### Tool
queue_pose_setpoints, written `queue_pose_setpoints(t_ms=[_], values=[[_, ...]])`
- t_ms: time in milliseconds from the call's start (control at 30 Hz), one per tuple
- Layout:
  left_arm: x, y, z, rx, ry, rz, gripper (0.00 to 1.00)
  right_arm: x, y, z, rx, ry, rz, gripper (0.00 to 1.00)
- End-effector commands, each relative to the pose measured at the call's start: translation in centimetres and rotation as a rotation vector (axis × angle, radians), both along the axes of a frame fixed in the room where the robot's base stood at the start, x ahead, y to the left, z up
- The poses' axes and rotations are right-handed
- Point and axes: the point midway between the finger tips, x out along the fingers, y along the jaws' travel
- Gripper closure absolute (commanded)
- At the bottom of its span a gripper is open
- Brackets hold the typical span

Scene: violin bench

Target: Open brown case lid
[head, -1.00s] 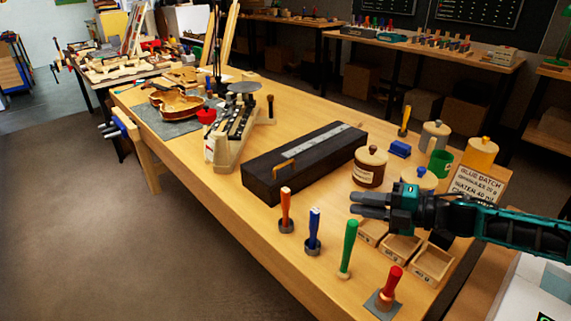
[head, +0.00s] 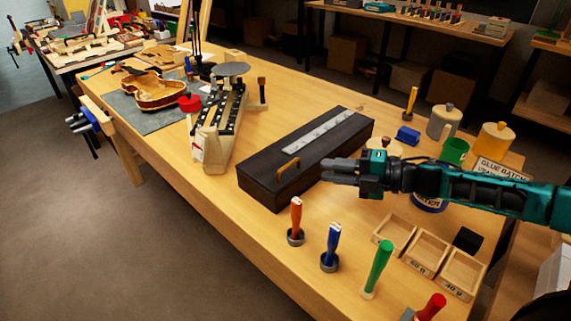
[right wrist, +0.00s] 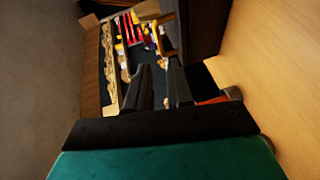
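The brown case (head: 255,178) is a long, dark box on the wooden bench. Its lid is down, with a pale strip (head: 318,132) along the top and a brass handle (head: 288,168) near its front-left end. My right gripper (head: 328,172) is in front of the case's right part in the head view, right of the handle and apart from it. Its fingers are parted with nothing between them; they also show in the right wrist view (right wrist: 158,88). A dark brown face (right wrist: 205,25) there is probably the case. My left gripper is out of view.
Orange (head: 296,215), blue (head: 331,243) and green (head: 377,265) handled tools stand upright in front of the case. Small wooden trays (head: 428,250) and a green cup (head: 455,150) are to the right. A violin body (head: 155,90) lies at the left.

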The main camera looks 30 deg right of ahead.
Motion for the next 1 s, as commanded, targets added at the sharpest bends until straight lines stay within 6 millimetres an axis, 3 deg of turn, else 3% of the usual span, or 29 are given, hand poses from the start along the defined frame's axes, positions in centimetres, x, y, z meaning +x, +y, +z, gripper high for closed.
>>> queue_pose_setpoints(t_ms=[633, 1000], values=[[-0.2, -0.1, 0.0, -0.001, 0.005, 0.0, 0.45, 6.7, 6.2, -1.4, 0.002, -0.004, 0.001, 0.79], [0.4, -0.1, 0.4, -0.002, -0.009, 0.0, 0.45, 8.0, 7.3, -1.8, -0.001, -0.001, 0.0, 0.79]])
